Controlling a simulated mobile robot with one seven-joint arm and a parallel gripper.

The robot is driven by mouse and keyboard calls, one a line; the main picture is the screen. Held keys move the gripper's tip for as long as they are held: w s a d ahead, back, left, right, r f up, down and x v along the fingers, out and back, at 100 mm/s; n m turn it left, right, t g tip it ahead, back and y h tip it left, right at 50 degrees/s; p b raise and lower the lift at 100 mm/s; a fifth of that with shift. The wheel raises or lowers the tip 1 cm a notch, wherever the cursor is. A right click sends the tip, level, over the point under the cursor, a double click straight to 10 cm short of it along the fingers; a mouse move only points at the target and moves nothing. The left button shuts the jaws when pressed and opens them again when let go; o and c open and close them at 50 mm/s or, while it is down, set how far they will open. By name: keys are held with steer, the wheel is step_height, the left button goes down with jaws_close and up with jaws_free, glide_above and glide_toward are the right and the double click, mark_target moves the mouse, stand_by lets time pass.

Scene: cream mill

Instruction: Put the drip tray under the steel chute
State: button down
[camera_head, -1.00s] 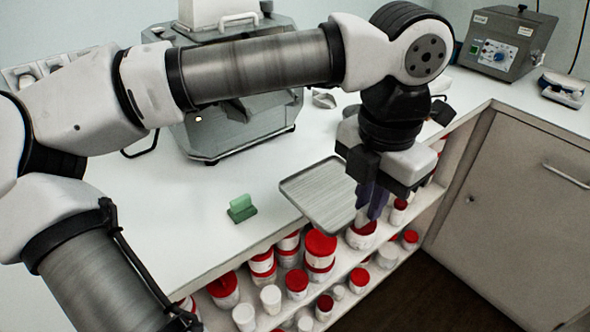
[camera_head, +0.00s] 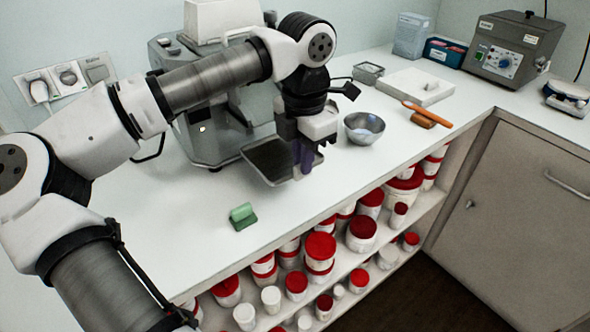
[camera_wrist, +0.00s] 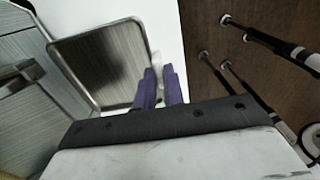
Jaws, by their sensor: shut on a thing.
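The drip tray (camera_head: 268,162) is a shallow grey metal tray with a raised rim, held roughly level at the front of the grey mill (camera_head: 208,135). My gripper (camera_head: 302,170) is shut on the tray's right edge. In the wrist view the purple fingers (camera_wrist: 160,82) pinch a pale piece at the edge of the tray (camera_wrist: 101,64). The mill's metal body stands left of the tray there. I cannot make out the steel chute for certain; my arm hides much of the mill's front. Whether the tray touches the counter is unclear.
A green block (camera_head: 242,215) lies on the white counter (camera_head: 195,245) in front of the tray. A steel bowl (camera_head: 364,127) stands right of my gripper, with an orange-handled tool (camera_head: 426,114) beyond. Red-lidded jars (camera_head: 320,247) fill the shelves below the counter edge.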

mark_target(283, 153)
steer(key=shift+w+a+r, duration=0.15)
steer(key=shift+w+a, duration=0.45)
steer(key=shift+w, duration=0.25)
step_height(283, 153, down, 3)
steer(key=shift+r+p, duration=0.2)
steer(key=shift+p, duration=0.2)
step_height(283, 153, down, 4)
steer(key=shift+r+p, duration=0.15)
steer(key=shift+p, duration=0.4)
steer(key=shift+w+f+p, duration=0.1)
steer(key=shift+f+p, duration=0.15)
steer(key=shift+p, duration=0.1)
steer(key=shift+a+f, duration=0.1)
steer(key=shift+f, duration=0.15)
steer(key=shift+f+b, duration=0.2)
steer(key=shift+b, duration=0.15)
steer(key=c, duration=1.5)
jaws_free()
